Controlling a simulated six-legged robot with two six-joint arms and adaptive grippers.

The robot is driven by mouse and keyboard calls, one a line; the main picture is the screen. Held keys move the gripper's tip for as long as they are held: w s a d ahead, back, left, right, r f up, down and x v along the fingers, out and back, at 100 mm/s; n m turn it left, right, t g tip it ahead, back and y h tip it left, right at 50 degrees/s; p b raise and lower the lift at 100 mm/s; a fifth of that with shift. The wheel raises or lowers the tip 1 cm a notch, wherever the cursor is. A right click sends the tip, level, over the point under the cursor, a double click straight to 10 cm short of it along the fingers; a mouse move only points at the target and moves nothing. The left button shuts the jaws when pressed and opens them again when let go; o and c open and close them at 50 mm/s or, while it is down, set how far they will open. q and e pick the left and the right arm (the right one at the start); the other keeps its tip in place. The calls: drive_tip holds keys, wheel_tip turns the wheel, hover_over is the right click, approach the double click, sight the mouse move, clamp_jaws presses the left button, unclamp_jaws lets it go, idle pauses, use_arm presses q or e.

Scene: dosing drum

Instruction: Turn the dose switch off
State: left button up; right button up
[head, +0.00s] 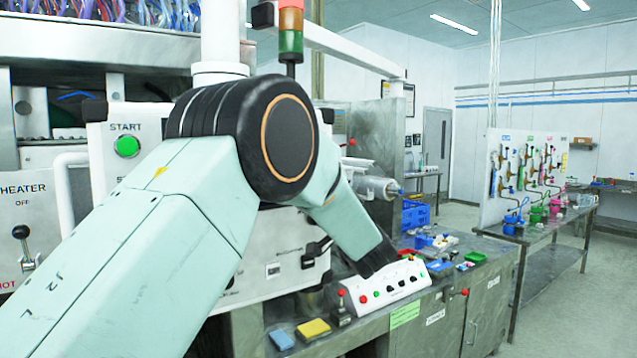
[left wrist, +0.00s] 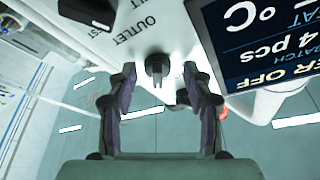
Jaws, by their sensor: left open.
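No label reading "dose" is legible, so I cannot tell which control is the dose switch. In the left wrist view a dark knob (left wrist: 157,66) projects from a white panel (left wrist: 150,20) close to the word OUTLET. My left gripper (left wrist: 160,70) is open, with one finger on each side of this knob in the picture; I see no clear contact. In the head view my left arm covers much of the START panel (head: 120,180), and its fingers cannot be made out. A black handle (head: 318,248) shows below the arm. My right gripper is in neither view.
A dark display (left wrist: 265,45) is close to the right finger in the wrist view. In the head view a heater lever (head: 23,245) stands at left, and a white button box (head: 390,285) sits on the steel bench. Open floor lies at right.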

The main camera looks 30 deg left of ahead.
use_arm(q)
drive_tip(key=shift+d+r, duration=0.1)
drive_tip(key=shift+d, duration=0.2)
drive_tip(key=shift+w, duration=0.15)
drive_tip(key=shift+c, duration=0.5)
drive_tip(key=shift+a, duration=0.3)
drive_tip(key=c, duration=0.5)
drive_tip(key=shift+d, duration=0.1)
clamp_jaws()
